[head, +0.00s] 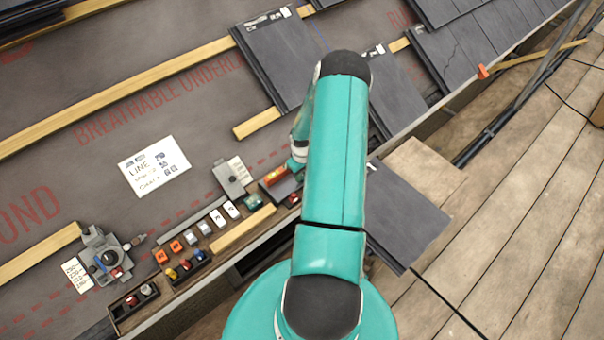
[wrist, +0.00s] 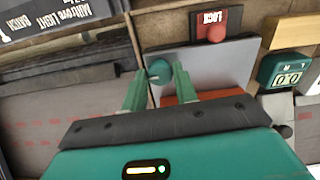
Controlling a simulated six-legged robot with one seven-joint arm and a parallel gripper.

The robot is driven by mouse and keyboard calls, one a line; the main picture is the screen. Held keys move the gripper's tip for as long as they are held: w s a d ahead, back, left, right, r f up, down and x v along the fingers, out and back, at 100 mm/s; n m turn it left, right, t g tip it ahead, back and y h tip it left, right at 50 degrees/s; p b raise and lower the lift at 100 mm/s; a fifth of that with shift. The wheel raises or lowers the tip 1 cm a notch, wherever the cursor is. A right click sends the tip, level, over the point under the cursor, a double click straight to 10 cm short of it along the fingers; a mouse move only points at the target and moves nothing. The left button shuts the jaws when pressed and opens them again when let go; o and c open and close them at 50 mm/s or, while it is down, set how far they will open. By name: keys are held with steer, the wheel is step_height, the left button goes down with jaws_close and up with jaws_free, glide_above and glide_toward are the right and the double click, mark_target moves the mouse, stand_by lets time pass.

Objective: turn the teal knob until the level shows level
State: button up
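The teal knob (wrist: 159,70) is round with a small pale mark, and sits by a grey plate in the wrist view. My gripper (wrist: 160,78) has its two green fingers apart, one on each side of the knob. I cannot tell whether they press on it. A teal box (wrist: 286,74) with a pale window and round marks, possibly the level, is at the right; its reading is too small to judge. In the head view a small teal box (head: 253,202) shows beside my arm. My arm mostly hides the gripper (head: 296,168) there, and the knob is hidden.
A red knob (wrist: 217,32) marked LOCK stands just beyond the grey plate (wrist: 208,62). In the head view, a tray of coloured parts (head: 185,268), a grey dial device (head: 106,258) and a paper sheet (head: 154,166) lie to the left. Slates (head: 275,60) and wooden battens (head: 120,92) surround them.

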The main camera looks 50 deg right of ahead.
mark_target(302, 176)
steer(key=shift+m, duration=0.4)
steer(key=o, duration=1)
steer(key=shift+c, duration=0.2)
step_height(302, 176, up, 14)
steer(key=shift+f, duration=0.1)
